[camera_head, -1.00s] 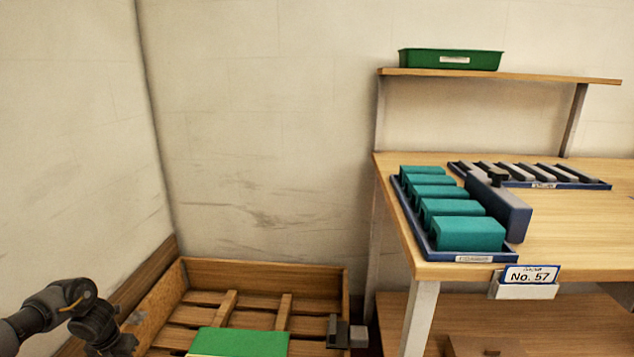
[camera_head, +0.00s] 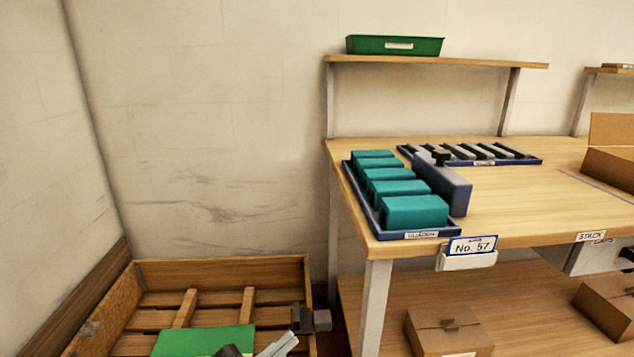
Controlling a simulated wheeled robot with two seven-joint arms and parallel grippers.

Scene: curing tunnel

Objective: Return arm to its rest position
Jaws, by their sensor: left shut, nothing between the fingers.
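My left gripper (camera_head: 272,346) shows only in part at the bottom edge of the head view. Its grey and dark parts stand in front of the green sheet or block (camera_head: 203,341) in the wooden crate. It is shut and appears empty. The rest of my left arm is below the frame. My right gripper is not in view.
The slatted wooden crate (camera_head: 220,272) stands at the lower left, with a dark grey block-like part (camera_head: 315,320) at its right side. The workbench (camera_head: 520,205) holds a blue tray (camera_head: 362,215) of teal blocks. Cardboard boxes (camera_head: 449,331) sit on the lower shelf.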

